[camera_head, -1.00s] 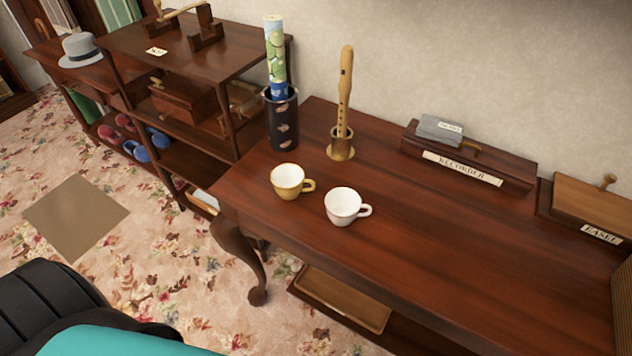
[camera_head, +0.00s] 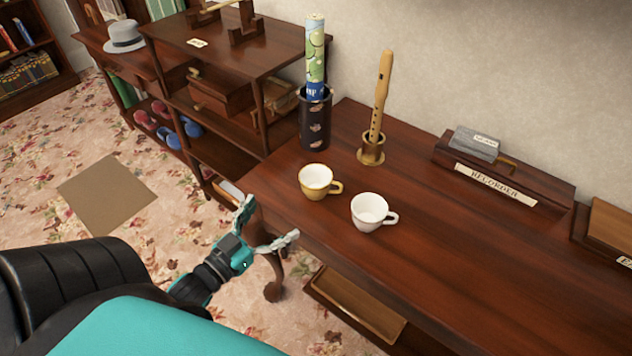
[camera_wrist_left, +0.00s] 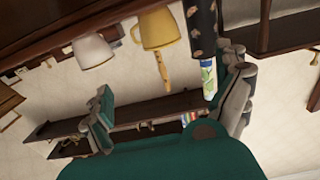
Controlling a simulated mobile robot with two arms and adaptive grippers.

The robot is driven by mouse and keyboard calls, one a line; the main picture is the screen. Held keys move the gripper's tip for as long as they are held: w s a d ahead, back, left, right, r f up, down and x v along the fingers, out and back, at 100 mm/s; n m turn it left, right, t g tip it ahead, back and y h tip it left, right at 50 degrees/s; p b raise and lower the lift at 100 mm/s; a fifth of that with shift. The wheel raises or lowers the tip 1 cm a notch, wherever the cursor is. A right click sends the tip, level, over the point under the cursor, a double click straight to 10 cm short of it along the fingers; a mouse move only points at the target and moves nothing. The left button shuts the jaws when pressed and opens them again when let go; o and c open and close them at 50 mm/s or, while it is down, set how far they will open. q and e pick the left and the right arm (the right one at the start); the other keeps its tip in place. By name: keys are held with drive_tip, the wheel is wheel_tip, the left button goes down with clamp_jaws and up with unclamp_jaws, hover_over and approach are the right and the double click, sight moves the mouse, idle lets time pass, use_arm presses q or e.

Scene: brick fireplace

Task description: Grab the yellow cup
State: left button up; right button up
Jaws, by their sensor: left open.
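The yellow cup (camera_head: 316,181) stands upright on the wooden table (camera_head: 440,240), near its left front corner, with its handle to the right. In the left wrist view the yellow cup (camera_wrist_left: 157,28) shows at the top, upside down in that picture. My left gripper (camera_head: 270,222) is open and empty, off the table's front edge, to the lower left of the cup and apart from it. Its two fingers (camera_wrist_left: 170,100) spread wide in the left wrist view. My right gripper is not in view.
A white cup (camera_head: 370,212) stands close to the right of the yellow cup. Behind them are a dark cylinder (camera_head: 314,125) with a rolled paper and a recorder (camera_head: 380,95) in a brass holder. A labelled rack (camera_head: 500,180) lies farther right. The table's front right is clear.

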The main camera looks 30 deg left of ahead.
use_arm(q)
approach(311, 180)
drive_tip(key=w, duration=0.4)
drive_tip(key=shift+w+d+p, duration=0.35)
drive_tip(key=shift+d, duration=0.05)
drive_tip(key=shift+w+p, duration=0.4)
drive_tip(key=shift+w, duration=2.3)
drive_tip(key=shift+s+d, duration=0.1)
drive_tip(key=shift+c, duration=0.4)
drive_tip(key=c, duration=1.1)
drive_tip(key=shift+c, duration=0.8)
drive_tip(key=shift+r, duration=0.1)
